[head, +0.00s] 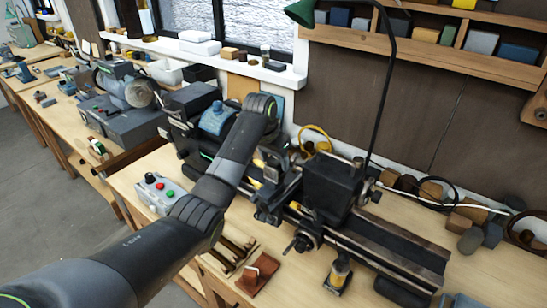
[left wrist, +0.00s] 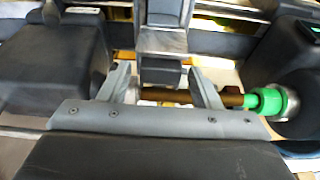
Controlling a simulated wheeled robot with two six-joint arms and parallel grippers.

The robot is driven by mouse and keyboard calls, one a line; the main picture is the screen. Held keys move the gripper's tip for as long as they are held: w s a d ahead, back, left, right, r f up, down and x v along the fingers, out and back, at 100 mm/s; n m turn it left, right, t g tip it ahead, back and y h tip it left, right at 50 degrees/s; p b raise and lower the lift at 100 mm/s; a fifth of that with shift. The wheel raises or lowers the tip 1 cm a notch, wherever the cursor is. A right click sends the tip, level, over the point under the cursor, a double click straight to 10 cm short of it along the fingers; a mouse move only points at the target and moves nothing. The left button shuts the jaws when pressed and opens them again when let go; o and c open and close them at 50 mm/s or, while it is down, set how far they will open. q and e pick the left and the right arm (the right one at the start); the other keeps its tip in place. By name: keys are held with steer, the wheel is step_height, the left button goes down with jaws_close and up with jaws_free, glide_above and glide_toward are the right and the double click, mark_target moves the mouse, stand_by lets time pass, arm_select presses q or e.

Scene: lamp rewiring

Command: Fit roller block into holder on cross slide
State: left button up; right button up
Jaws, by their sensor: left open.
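My left arm reaches over the small black lathe (head: 330,190). My left gripper (head: 270,188) is above the carriage and cross slide area. In the left wrist view my left gripper (left wrist: 160,78) is open, its two fingers apart. A grey stepped block (left wrist: 163,42) stands just beyond and between the fingertips; I cannot tell if it is the roller block or the holder. A brown rod (left wrist: 185,97) runs across beneath the fingers, with a green collar (left wrist: 265,102) at its right end. The cross slide is partly hidden in the head view. My right gripper is not in view.
A control box with coloured buttons (head: 160,192) sits left of the lathe. A brown leather piece (head: 258,274) and a small yellow bottle (head: 339,272) lie in front. A black lamp arm (head: 384,90) rises behind. Wooden blocks (head: 430,192) line the back right.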

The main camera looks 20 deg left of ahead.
mark_target(274, 160)
arm_select(q)
steer(key=shift+c, duration=0.5)
steer(key=shift+r, duration=0.1)
steer(key=c, duration=0.9)
steer(key=shift+r+p, duration=0.5)
steer(key=shift+r, duration=3)
